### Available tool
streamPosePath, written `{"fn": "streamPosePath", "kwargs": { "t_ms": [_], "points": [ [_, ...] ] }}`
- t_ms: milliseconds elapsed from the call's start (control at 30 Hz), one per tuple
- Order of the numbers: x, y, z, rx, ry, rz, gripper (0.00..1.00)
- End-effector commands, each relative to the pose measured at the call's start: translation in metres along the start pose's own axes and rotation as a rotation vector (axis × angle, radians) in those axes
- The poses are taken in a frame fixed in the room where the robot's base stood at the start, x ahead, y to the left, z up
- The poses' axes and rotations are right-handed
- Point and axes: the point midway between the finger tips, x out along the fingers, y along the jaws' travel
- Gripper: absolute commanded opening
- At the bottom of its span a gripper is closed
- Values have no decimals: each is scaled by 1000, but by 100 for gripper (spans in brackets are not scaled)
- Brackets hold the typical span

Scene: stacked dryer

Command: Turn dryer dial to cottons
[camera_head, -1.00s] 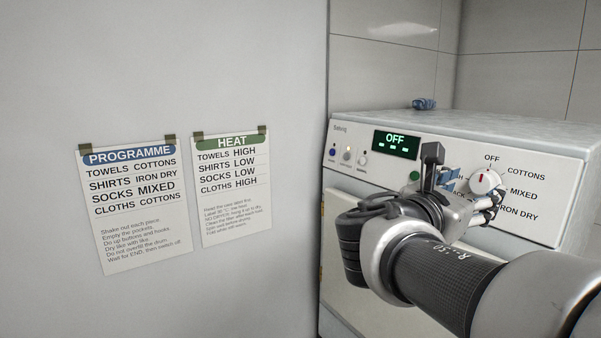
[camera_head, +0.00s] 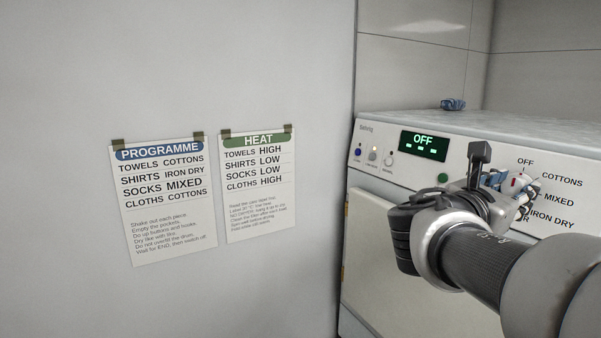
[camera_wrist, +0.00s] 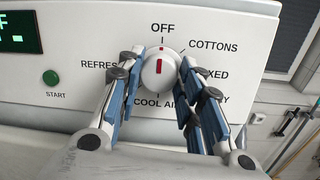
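The dryer dial (camera_wrist: 158,72) is a round white knob with a red mark. In the wrist view the mark points up at OFF (camera_wrist: 163,28); the COTTONS label (camera_wrist: 213,46) is up and right of the dial. My gripper (camera_wrist: 160,62) has one finger on each side of the dial, spread about its width. The fingertips are very close to its sides; I cannot tell whether they touch. In the head view my gripper (camera_head: 512,187) partly covers the dial, and COTTONS (camera_head: 562,181) shows to its right.
The dryer display (camera_head: 423,145) reads OFF. A green START button (camera_wrist: 50,77) sits left of the dial. Smaller buttons (camera_head: 373,154) are further left. The wall sheets PROGRAMME (camera_head: 165,195) and HEAT (camera_head: 258,185) list towels as COTTONS, HIGH.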

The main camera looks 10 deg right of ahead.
Motion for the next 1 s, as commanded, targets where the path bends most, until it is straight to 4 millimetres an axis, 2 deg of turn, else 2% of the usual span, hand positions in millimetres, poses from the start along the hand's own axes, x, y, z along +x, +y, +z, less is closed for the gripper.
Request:
{"fn": "streamPosePath", "kwargs": {
  "t_ms": [300, 667, 1000],
  "points": [
    [0, 0, 0, 0, 0, 0, 10],
    [0, 0, -2, 68, -7, -11, 10],
    [0, 1, -6, 316, -28, -51, 10]
  ]
}}
